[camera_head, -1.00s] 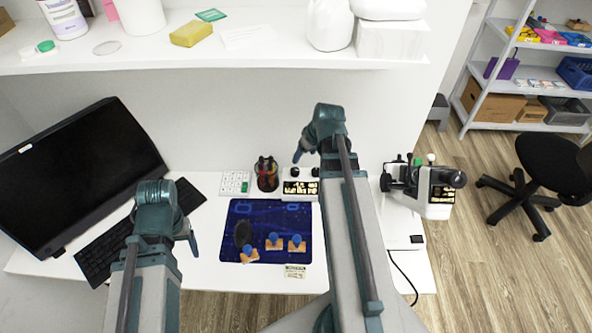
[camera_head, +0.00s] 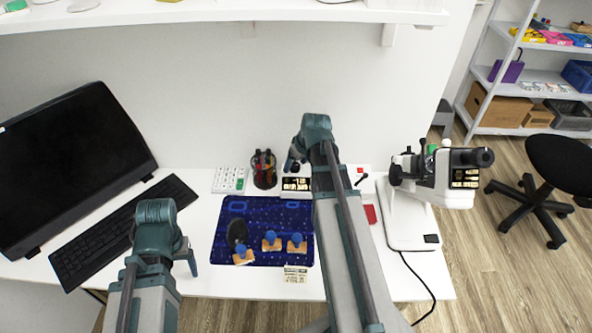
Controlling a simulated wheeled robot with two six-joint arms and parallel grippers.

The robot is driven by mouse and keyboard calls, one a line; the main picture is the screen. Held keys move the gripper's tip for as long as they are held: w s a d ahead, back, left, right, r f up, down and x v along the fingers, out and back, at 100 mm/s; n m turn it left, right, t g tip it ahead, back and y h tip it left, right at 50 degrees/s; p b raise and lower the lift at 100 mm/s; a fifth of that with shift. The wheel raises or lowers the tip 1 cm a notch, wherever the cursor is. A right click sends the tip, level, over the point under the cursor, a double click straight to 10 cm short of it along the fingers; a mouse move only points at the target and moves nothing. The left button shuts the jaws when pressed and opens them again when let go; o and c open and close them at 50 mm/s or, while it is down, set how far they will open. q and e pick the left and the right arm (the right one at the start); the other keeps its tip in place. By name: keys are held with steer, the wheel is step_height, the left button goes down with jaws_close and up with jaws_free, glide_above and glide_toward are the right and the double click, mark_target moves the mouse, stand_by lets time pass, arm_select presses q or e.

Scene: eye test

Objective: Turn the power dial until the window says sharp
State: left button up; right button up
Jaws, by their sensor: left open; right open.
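A white lensmeter-like instrument (camera_head: 409,215) stands at the right of the desk. It has a black round knob (camera_head: 396,175) on its left side and a dark window (camera_head: 465,178) with pale lettering too small to read. A low white box (camera_head: 305,193) behind the mat also has a dark window (camera_head: 296,184) with unreadable lettering. I cannot tell for sure which knob is the power dial. My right gripper (camera_head: 291,161) is open and empty above this box, partly covering it. My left gripper (camera_head: 191,260) is open and empty at the left of the mat.
A blue mat (camera_head: 270,215) bears several wooden pieces with blue balls and a black oval. A pen cup (camera_head: 264,170), a white keypad (camera_head: 229,181), a keyboard (camera_head: 115,238) and a monitor (camera_head: 70,165) stand at left and back. A red item (camera_head: 371,214) lies beside my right arm.

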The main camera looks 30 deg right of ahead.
arm_select(q)
steer(key=shift+f, duration=0.1)
arm_select(e)
jaws_close()
stand_by(0.3)
steer(key=shift+a+m+h, duration=0.15)
steer(key=shift+m+h, duration=0.25)
steer(key=shift+m, duration=0.6)
steer(key=m+h, duration=0.1)
steer(key=m, duration=0.2)
steer(key=shift+m, duration=0.3)
